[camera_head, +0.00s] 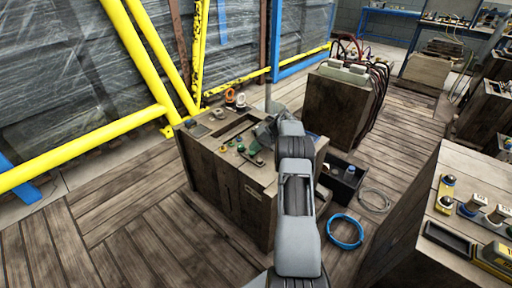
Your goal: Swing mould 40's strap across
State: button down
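A wooden mould box (222,198) stands on the plank floor in the middle of the head view. Its top has a dark rectangular recess, small knobs and fittings. A small label plate (252,191) is on its front; I cannot read a number on it. My arm reaches over the box's right side. My gripper (260,138) is low over the right part of the top, near green knobs. Its fingertips are too small and partly covered to tell whether they are open or touch anything. I cannot make out a strap clearly; my arm hides part of the top.
Yellow railing (85,148) runs along the left. Another wooden box (337,108) with red hoses stands behind. A bench (455,199) with tools is at right. Floor at left front is clear.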

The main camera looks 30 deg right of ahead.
jog(key=shift+a, duration=0.2)
dwell(0.4)
jog(key=p+v, duration=0.8)
jog(key=v, duration=0.6)
jog(key=shift+d, duration=0.1)
dwell(0.5)
